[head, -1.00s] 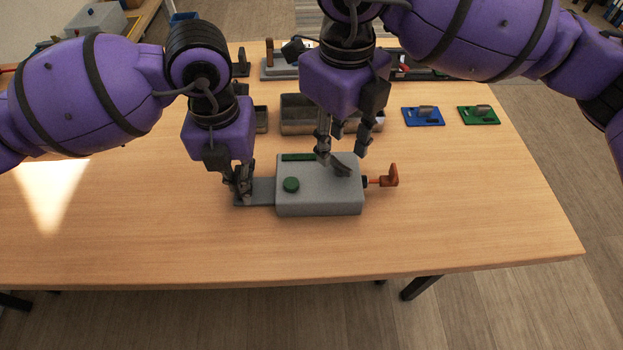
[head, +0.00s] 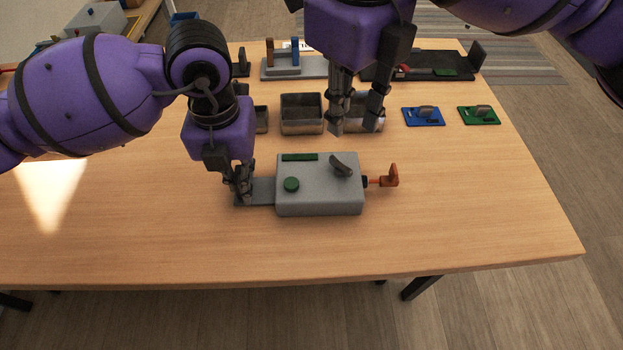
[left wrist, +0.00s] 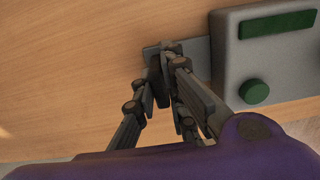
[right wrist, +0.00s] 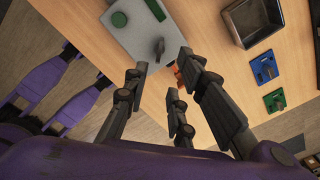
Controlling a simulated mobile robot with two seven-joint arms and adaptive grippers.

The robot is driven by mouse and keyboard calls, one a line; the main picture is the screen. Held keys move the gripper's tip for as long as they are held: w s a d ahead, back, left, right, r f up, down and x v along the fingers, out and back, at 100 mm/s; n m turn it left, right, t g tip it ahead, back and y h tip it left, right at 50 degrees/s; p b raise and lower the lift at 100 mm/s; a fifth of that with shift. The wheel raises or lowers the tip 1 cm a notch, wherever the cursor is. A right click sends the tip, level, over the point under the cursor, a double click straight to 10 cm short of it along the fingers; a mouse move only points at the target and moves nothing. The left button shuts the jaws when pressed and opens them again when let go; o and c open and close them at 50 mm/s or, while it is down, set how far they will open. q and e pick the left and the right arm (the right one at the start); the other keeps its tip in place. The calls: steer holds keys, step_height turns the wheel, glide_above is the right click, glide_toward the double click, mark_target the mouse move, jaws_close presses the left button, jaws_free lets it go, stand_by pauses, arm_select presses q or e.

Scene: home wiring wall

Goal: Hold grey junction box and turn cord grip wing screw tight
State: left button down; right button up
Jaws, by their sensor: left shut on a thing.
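The grey junction box (head: 312,197) lies flat on the table with a flat grey tab (head: 263,190) on its left side. My left gripper (head: 242,197) is shut on this tab; the left wrist view also shows the fingers (left wrist: 166,52) together there. A dark grey wing screw (head: 342,165) stands on the box's top, set diagonally near the back right corner. An orange-red cord with an orange end piece (head: 391,177) comes out of the box's right side. My right gripper (head: 357,130) is open and empty, behind and above the box, clear of the wing screw.
Metal bins (head: 302,125) stand behind the box, one partly hidden by my right gripper. A blue plate (head: 423,117) and a green plate (head: 479,116) lie at the back right. A grey rack and a black tray stand farther back. The table's front and right are clear.

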mark_target(347, 168)
steer(key=shift+s+d+f, duration=0.3)
steer(key=shift+f, duration=0.15)
steer(key=shift+s+d+f, duration=0.3)
steer(key=shift+f, duration=4.6)
steer(key=shift+a, duration=0.1)
jaws_close()
steer(key=shift+m, duration=0.9)
